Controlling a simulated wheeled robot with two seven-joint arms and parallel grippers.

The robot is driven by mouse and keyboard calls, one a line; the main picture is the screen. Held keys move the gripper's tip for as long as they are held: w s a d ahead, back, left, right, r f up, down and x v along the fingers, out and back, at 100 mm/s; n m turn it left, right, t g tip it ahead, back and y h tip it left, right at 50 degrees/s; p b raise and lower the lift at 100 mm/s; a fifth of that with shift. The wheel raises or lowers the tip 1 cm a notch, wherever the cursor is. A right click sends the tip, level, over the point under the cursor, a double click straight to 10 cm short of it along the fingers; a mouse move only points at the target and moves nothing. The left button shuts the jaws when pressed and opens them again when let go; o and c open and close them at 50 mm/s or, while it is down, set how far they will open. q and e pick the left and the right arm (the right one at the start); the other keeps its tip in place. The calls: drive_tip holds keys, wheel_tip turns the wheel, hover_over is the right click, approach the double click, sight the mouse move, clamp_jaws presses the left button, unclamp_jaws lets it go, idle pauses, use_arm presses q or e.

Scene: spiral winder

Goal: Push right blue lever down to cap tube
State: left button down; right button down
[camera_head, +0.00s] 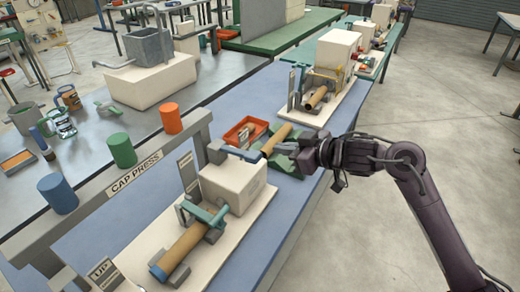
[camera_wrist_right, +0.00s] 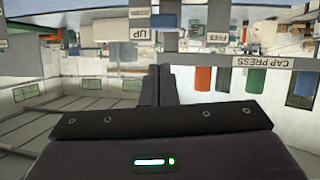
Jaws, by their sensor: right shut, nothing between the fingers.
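A short blue lever bar (camera_head: 241,153) with a grey end piece sticks out from the top of the white press block (camera_head: 232,183). A brown tube (camera_head: 183,248) with a blue end lies in a holder in front of that block. A second brown tube (camera_head: 276,140) lies behind the block. My right gripper (camera_head: 282,147) is shut and empty near this second tube, to the right of the blue bar. I cannot tell whether it touches the tube. The wrist view shows its dark fingers (camera_wrist_right: 157,84) together. My left gripper is not in view.
A grey beam labelled CAP PRESS (camera_head: 136,173) carries blue (camera_head: 58,193), green (camera_head: 121,150) and orange (camera_head: 171,118) cylinders. A red tray (camera_head: 245,131) sits behind the block. Another white machine (camera_head: 335,60) stands farther back. The floor at right is open.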

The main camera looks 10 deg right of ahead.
drive_tip(key=shift+g+y, duration=0.6)
drive_tip(key=shift+y, duration=0.1)
drive_tip(key=r, duration=0.1)
drive_tip(key=d+r, duration=0.1)
drive_tip(key=r, duration=0.1)
drive_tip(key=shift+s+d+r, duration=0.1)
drive_tip(key=shift+d+r, duration=0.2)
drive_tip(key=shift+r, duration=0.1)
drive_tip(key=p, duration=0.3)
hover_over(260, 156)
drive_tip(key=f, duration=0.3)
drive_tip(key=shift+w+a+f, duration=0.2)
drive_tip(key=shift+a+f, duration=0.1)
wheel_tip(260, 156, down, 3)
drive_tip(key=shift+s+d+r, duration=0.15)
drive_tip(key=shift+s+d+f, duration=0.15)
drive_tip(key=shift+d+f, duration=0.05)
drive_tip(key=shift+f, duration=0.5)
drive_tip(key=shift+a, duration=0.1)
drive_tip(key=shift+f, duration=0.15)
